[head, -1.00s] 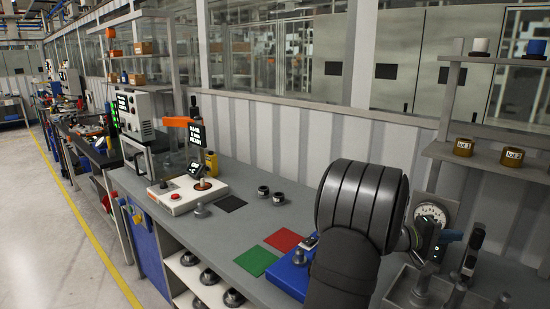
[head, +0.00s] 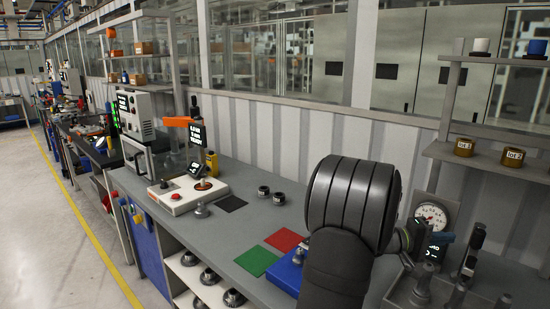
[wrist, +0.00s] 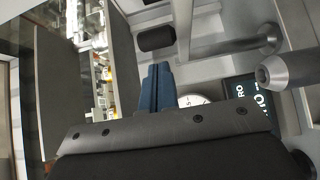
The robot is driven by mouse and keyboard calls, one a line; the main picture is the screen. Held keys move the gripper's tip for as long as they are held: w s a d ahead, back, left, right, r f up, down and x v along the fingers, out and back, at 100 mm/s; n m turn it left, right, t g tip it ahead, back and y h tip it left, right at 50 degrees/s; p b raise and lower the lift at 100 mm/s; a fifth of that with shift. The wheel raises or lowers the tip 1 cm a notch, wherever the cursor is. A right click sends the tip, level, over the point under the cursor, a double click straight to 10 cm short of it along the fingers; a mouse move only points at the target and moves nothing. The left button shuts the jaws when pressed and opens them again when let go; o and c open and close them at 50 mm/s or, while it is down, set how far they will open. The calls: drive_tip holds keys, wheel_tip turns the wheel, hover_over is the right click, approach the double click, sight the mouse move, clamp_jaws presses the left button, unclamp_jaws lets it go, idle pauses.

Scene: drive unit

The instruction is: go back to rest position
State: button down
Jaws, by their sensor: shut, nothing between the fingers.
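My gripper (wrist: 157,75) shows in the wrist view with its two blue fingers together and nothing between them. The dial also shows partly behind the fingers in the wrist view (wrist: 195,99). The rest of the gripper is mostly hidden by my arm in the head view.
Green (head: 256,261) and red (head: 284,239) squares and a blue block (head: 285,276) lie left of my arm. Two dark rings (head: 270,195) and a white control box (head: 187,194) sit farther left. Metal posts (head: 422,285) stand at right, below shelves (head: 500,160).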

drive_tip(key=s+a, duration=0.3)
drive_tip(key=a, duration=0.6)
approach(474, 241)
drive_tip(key=w+d, duration=0.2)
drive_tip(key=d, duration=0.2)
drive_tip(key=s+d, duration=0.2)
drive_tip(key=shift+d, duration=0.3)
drive_tip(key=w+a+m+g, duration=0.1)
drive_tip(key=w+a, duration=0.2)
drive_tip(key=w, duration=0.2)
drive_tip(key=w+a+g, duration=0.1)
drive_tip(key=w+a, duration=0.2)
drive_tip(key=w, duration=0.2)
drive_tip(key=w+a, duration=0.1)
drive_tip(key=a, duration=0.8)
drive_tip(key=s+a+r+m+g+y, duration=0.1)
drive_tip(key=s+y, duration=0.3)
drive_tip(key=s, duration=0.9)
drive_tip(key=shift+a+r+m+y, duration=0.15)
drive_tip(key=shift+r+m+y, duration=0.2)
drive_tip(key=shift+m+y, duration=0.05)
drive_tip(key=shift+s, duration=0.1)
